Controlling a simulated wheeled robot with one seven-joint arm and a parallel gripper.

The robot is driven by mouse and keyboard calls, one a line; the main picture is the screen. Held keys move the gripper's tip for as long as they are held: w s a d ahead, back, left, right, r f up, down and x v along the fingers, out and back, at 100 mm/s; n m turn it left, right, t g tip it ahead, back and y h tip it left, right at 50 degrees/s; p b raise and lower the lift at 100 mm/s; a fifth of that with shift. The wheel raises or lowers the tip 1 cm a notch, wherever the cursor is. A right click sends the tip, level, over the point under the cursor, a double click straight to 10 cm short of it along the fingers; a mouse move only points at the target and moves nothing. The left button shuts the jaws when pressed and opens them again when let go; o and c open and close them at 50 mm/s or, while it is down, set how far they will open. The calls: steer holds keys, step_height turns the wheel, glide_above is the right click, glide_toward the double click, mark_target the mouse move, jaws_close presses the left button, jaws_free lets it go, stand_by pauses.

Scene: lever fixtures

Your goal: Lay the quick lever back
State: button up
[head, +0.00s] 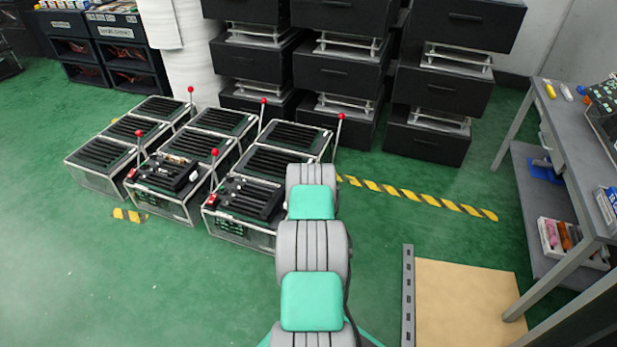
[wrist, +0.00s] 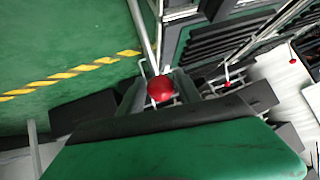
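Several boxes with slotted tops stand on the floor in the head view, with thin levers ending in red knobs. Visible knobs include the back right one (head: 340,116), back middle one (head: 263,100) and front middle one (head: 215,152). No readable label shows which is the quick lever. In the wrist view a red knob (wrist: 160,89) on a pale rod is close, between the dark fingers of my gripper (wrist: 160,97). Whether the fingers touch it is unclear. In the head view my arm hides my gripper and part of the front right box (head: 236,227).
Black drawer units (head: 335,75) stand behind the boxes. A grey workbench (head: 565,125) is at the right, with a tan board (head: 465,300) on the floor beside it. A yellow-black floor stripe (head: 430,200) runs right of the boxes. Green floor is open at the left.

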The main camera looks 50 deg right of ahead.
steer(key=shift+o, duration=1.1)
steer(key=shift+r, duration=0.1)
steer(key=shift+s+a+r, duration=0.1)
steer(key=shift+r, duration=0.05)
steer(key=p+v, duration=0.4)
steer(key=v, duration=0.3)
steer(key=shift+s, duration=0.2)
steer(key=shift+a+r, duration=0.1)
